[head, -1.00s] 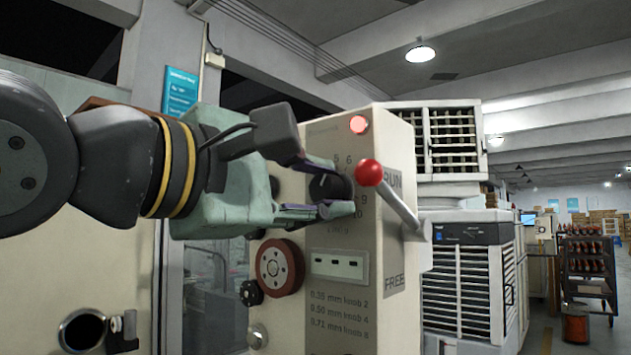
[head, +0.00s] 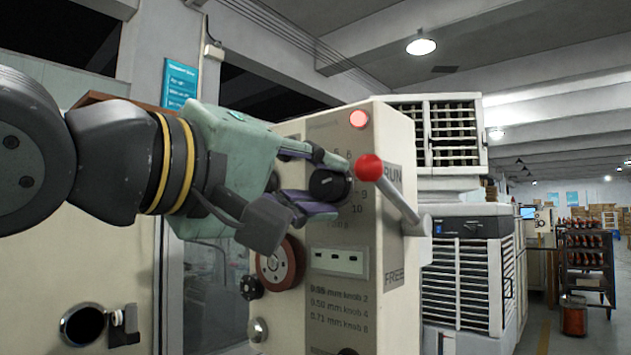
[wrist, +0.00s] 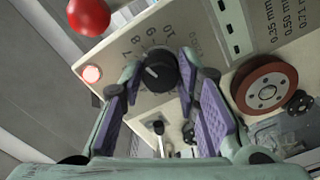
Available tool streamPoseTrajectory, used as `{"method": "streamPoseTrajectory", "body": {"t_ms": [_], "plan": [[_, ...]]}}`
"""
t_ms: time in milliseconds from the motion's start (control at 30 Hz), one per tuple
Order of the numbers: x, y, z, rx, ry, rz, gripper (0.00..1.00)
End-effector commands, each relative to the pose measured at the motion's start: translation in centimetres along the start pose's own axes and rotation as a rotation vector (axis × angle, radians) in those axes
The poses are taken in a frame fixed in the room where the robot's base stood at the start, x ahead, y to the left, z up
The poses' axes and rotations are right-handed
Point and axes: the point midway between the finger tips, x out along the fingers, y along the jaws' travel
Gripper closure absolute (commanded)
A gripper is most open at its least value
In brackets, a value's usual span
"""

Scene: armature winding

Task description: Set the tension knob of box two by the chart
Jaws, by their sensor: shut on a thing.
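The black tension knob (head: 328,187) is on the upper front panel of a beige box (head: 300,330). A number dial surrounds it; 8, 9 and 10 show to its right in the head view. My gripper (head: 325,184) is shut on the knob, one finger above and one below. In the wrist view the knob (wrist: 161,72) sits between the purple finger pads, with a short white mark on its face. I cannot tell which number the mark points at. The printed chart (head: 338,309) reads 0.35 mm knob 2, 0.50 mm knob 4, and 0.71 mm with knob probably 8.
A red-ball lever (head: 369,168) juts out just right of my fingers, its ball near RUN. A lit red lamp (head: 359,118) is above. A louvred cabinet (head: 465,275) stands right.

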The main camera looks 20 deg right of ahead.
Motion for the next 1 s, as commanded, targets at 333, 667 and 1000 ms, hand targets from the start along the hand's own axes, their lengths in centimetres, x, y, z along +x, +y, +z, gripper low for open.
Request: {"method": "streamPoseTrajectory", "body": {"t_ms": [333,667,1000], "plan": [[0.02,-0.09,0.02,0.072,-0.001,-0.002,0.98],[0.01,-0.07,0.0,0.074,0.0,-0.002,0.98],[0.0,-0.03,-0.01,0.073,0.0,-0.001,0.51]]}}
